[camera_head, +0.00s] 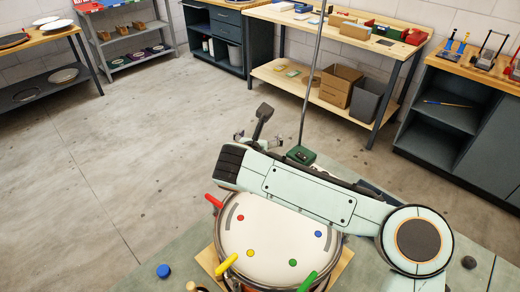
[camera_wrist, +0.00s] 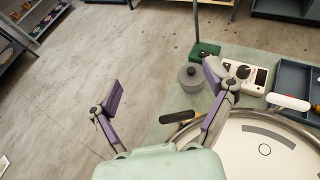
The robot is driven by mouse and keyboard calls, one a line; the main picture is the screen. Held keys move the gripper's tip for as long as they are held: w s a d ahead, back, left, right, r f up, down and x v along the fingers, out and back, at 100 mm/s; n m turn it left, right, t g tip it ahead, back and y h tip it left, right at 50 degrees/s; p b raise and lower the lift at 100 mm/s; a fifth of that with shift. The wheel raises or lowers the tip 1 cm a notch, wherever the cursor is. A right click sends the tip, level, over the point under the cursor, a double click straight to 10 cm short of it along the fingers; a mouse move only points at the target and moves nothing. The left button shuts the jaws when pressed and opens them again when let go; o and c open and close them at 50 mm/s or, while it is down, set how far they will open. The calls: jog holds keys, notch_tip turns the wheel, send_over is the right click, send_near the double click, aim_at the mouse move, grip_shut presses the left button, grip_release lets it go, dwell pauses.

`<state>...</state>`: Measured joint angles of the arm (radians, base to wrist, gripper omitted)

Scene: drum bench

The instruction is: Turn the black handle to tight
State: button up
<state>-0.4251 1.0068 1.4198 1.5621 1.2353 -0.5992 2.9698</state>
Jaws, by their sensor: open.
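A drum (camera_head: 270,245) with a white head and several coloured handles around its rim stands on the bench. The black handle (camera_wrist: 180,116) shows in the wrist view at the drum's rim, lying roughly level in the picture. In the head view my arm hides it. My gripper (camera_wrist: 162,88) is open and empty, its two purple-padded fingers wide apart. The black handle appears between the fingers, closer to the right one; I cannot tell the depth gap.
Around the rim are a white handle (camera_wrist: 288,102), red handle (camera_head: 214,201), yellow handle (camera_head: 227,264) and green handle (camera_head: 307,282). Beyond the black handle are a grey lidded pot (camera_wrist: 191,77), a green box (camera_wrist: 205,50) with a pole, and a white meter (camera_wrist: 245,75).

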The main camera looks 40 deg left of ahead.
jog(key=shift+r, duration=0.3)
jog(key=c, duration=0.6)
jog(key=s+f+n+g, duration=0.1)
jog(key=n, duration=0.1)
jog(key=s+a+f+n+g, duration=0.1)
jog(key=f+n, duration=0.1)
jog(key=shift+s+g, duration=0.3)
jog(key=shift+c, duration=0.9)
jog(key=s+a+f+n+g, duration=0.3)
jog(key=s+a+n+g, duration=0.1)
jog(key=s+n+g, duration=0.25)
jog(key=w+d+r+n+g+y, duration=0.3)
jog(key=w+d+n+g+y, duration=0.3)
jog(key=w+g, duration=0.25)
jog(key=shift+m+t+h, duration=0.25)
jog(key=shift+t+h, duration=0.15)
jog(key=f, duration=0.2)
jog(key=w+d+f, duration=0.1)
jog(key=f, duration=0.3)
jog(key=shift+w+d+f, duration=0.25)
jog(key=shift+w+d, duration=0.05)
jog(key=shift+s+a+f, duration=0.35)
jog(key=shift+a+f, duration=0.4)
jog(key=shift+a, duration=0.05)
jog(key=shift+s+a+f, duration=0.2)
jog(key=shift+a+f, duration=0.05)
jog(key=shift+a, duration=0.25)
